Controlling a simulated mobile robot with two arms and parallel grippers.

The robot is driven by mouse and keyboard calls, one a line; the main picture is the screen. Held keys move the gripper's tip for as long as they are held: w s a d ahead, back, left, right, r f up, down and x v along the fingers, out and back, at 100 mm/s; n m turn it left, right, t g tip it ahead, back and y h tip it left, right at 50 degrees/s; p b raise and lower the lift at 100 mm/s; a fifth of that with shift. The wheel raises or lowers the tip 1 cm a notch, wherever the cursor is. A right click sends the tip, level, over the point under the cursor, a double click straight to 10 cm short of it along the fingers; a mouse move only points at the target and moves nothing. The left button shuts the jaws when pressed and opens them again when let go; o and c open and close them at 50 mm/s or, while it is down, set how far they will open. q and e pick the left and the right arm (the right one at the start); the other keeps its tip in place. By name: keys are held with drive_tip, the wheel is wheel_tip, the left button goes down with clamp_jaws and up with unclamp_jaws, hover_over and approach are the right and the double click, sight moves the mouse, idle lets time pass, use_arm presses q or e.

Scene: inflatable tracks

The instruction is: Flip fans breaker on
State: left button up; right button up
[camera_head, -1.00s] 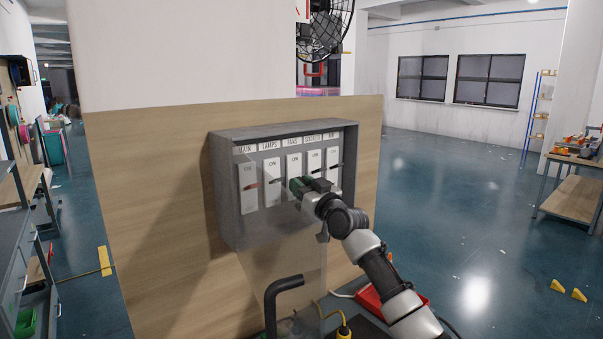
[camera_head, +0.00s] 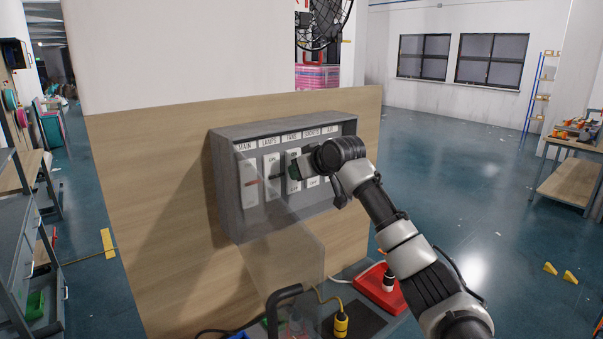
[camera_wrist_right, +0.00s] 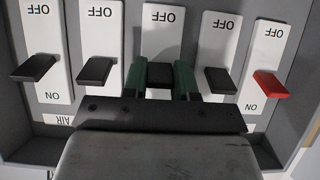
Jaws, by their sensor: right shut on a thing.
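The grey breaker box (camera_head: 226,190) hangs on the wooden panel, with white switch plates under MAIN, LAMPS, FANS and further labels. My right gripper (camera_head: 293,169) is at the middle plate, under FANS, and partly covers it. In the right wrist view, which is upside down, the green fingers of my right gripper (camera_wrist_right: 159,82) are shut on the black fans breaker lever (camera_wrist_right: 160,74). OFF shows on the fans plate (camera_wrist_right: 163,18); its ON mark is hidden. I cannot tell for sure which position the lever is in. My left gripper is not in view.
Black levers (camera_wrist_right: 95,71) (camera_wrist_right: 220,80) flank the gripper closely; the red main lever (camera_wrist_right: 269,84) is at the right of the wrist view. A clear cover (camera_head: 285,255) hangs below the box. A red item (camera_head: 380,288) and yellow plug (camera_head: 341,325) lie below.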

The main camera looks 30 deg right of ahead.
drive_tip(key=shift+r+g, duration=0.15)
drive_tip(key=shift+g, duration=0.25)
drive_tip(key=o, duration=0.9)
drive_tip(key=shift+w, duration=0.1)
drive_tip(key=shift+s, duration=0.25)
drive_tip(key=b+v, duration=0.5)
drive_tip(key=v, duration=0.5)
drive_tip(key=shift+r, duration=0.2)
drive_tip(key=shift+f, duration=0.1)
